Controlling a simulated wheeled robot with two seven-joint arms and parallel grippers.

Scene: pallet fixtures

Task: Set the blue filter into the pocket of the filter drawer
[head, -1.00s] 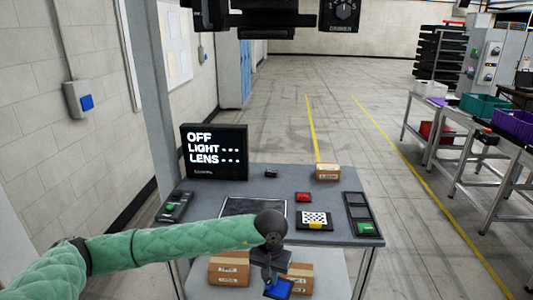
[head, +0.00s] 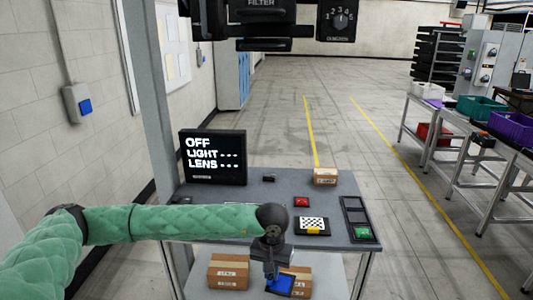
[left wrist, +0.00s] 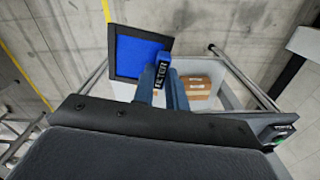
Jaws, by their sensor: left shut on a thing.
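The blue filter (head: 280,284) is a blue square pad in a black frame. My left gripper (head: 271,272) is shut on its labelled tab and holds it in front of the table's front edge. In the left wrist view, the filter (left wrist: 138,55) sticks out beyond the gripper (left wrist: 164,86), with the FILTER tab between the fingers. A black unit marked FILTER (head: 262,4) hangs at the top of the head view, with a flat black slab (head: 264,44) below it. I cannot tell whether this slab is the filter drawer. No pocket shows. My right gripper is not in view.
The grey table (head: 270,190) carries a screen (head: 213,158) reading OFF, a checkered target (head: 312,225), a red piece (head: 301,202), a small carton (head: 325,176) and a black rack (head: 357,217) with a green piece. Cartons (head: 228,271) stand on the lower shelf.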

